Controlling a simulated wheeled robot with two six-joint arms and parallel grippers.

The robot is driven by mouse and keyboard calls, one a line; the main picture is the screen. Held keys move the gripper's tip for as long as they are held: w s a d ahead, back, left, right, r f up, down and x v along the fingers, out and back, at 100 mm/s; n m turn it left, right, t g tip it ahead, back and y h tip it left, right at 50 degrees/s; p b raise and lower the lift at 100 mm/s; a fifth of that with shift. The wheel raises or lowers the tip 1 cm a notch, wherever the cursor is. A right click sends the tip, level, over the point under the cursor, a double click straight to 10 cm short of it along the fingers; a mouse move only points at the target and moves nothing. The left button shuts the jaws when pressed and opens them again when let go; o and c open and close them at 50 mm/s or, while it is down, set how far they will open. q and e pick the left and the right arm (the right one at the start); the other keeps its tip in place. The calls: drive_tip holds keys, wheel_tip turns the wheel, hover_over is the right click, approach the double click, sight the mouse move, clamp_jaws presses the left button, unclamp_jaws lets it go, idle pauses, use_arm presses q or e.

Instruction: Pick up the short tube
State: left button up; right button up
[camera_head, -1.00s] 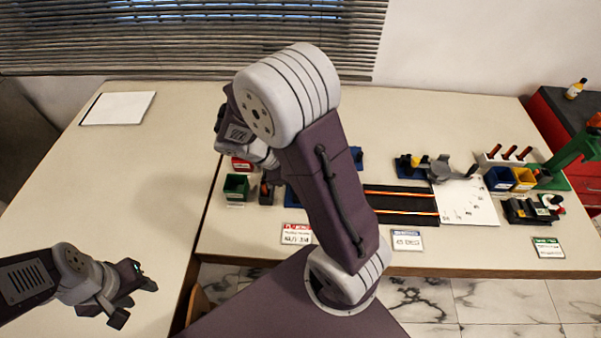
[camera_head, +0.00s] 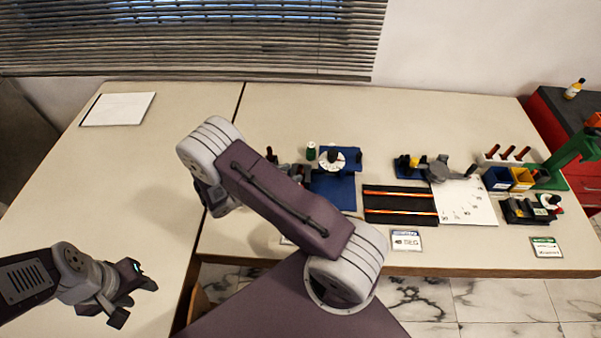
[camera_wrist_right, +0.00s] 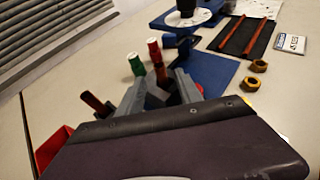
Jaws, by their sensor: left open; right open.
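I cannot tell for certain which piece is the short tube. Two long orange-red rods lie on a black mat (camera_head: 400,203), which also shows in the right wrist view (camera_wrist_right: 240,38). A short red-brown piece (camera_wrist_right: 97,104) shows left of my right gripper (camera_wrist_right: 162,92) in that view; another stands just behind the fingers, partly covered. The right gripper is open, its grey fingers over the table near them; in the head view my own arm largely hides it. My left gripper (camera_head: 136,300) is open and empty above the left table.
A green spool (camera_wrist_right: 136,63) and a red spool (camera_wrist_right: 154,48) stand beyond the right gripper. A blue fixture (camera_head: 333,190) with a white dial is beside them. Two brass nuts (camera_wrist_right: 250,84) lie nearby. Blue and yellow bins (camera_head: 521,178) stand right. The left table is mostly clear.

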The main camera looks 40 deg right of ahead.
sight(301, 169)
drive_tip(key=p+x, duration=0.1)
drive_tip(key=x, duration=0.4)
drive_tip(key=shift+d+r, duration=0.15)
drive_tip(key=shift+d, duration=0.05)
drive_tip(key=shift+a, duration=0.1)
clamp_jaws()
wheel_tip(301, 169, up, 10)
drive_tip(key=shift+s, duration=0.1)
